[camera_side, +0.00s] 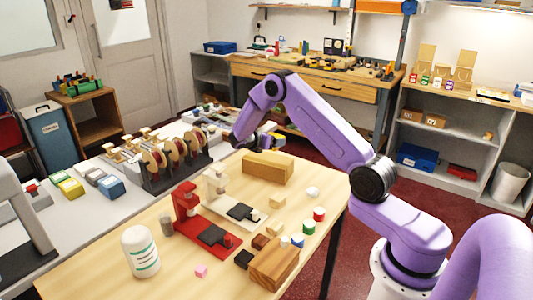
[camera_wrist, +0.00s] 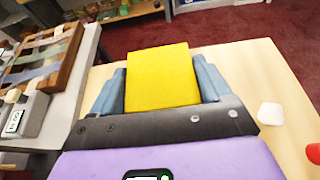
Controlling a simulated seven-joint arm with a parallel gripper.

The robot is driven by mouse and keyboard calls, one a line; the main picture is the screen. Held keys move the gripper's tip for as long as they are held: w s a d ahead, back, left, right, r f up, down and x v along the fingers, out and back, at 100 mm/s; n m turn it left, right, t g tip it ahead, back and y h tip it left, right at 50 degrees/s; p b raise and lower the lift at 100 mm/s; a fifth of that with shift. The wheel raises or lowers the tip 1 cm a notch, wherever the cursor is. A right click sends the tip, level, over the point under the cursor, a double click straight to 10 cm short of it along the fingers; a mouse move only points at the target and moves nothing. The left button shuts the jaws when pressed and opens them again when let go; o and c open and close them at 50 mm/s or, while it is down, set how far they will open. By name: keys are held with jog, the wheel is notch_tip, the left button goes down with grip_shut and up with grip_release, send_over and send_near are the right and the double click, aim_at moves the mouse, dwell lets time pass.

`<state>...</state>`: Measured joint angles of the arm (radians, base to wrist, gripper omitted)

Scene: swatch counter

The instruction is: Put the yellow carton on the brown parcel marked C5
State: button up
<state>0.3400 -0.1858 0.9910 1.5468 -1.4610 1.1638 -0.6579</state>
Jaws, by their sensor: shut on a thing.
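The yellow carton (camera_wrist: 158,72) fills the middle of the wrist view, between the two blue-grey fingers of my gripper (camera_wrist: 161,88). My gripper is shut on it. In the side view my gripper (camera_side: 264,139) is above the far end of the wooden table, and a small yellow part of the carton (camera_side: 279,137) shows beside it. Two brown parcels, a left one (camera_side: 411,115) and a right one (camera_side: 435,121), sit on a grey shelf at the right. Their labels are too small to read, so I cannot tell which is C5.
A long wooden block (camera_side: 267,167) stands on the table (camera_side: 120,285) below my gripper. Red and white stands (camera_side: 187,203), a white canister (camera_side: 140,252), a striped wooden block (camera_side: 274,264) and several small blocks crowd the table. A blue bin (camera_side: 417,157) is on the lower shelf.

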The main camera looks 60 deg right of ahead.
send_over(266, 159)
notch_tip(266, 159, down, 4)
jog(key=shift+s+f, duration=0.1)
jog(key=shift+f, duration=1.5)
jog(key=shift+f, duration=0.15)
jog(key=o, duration=1)
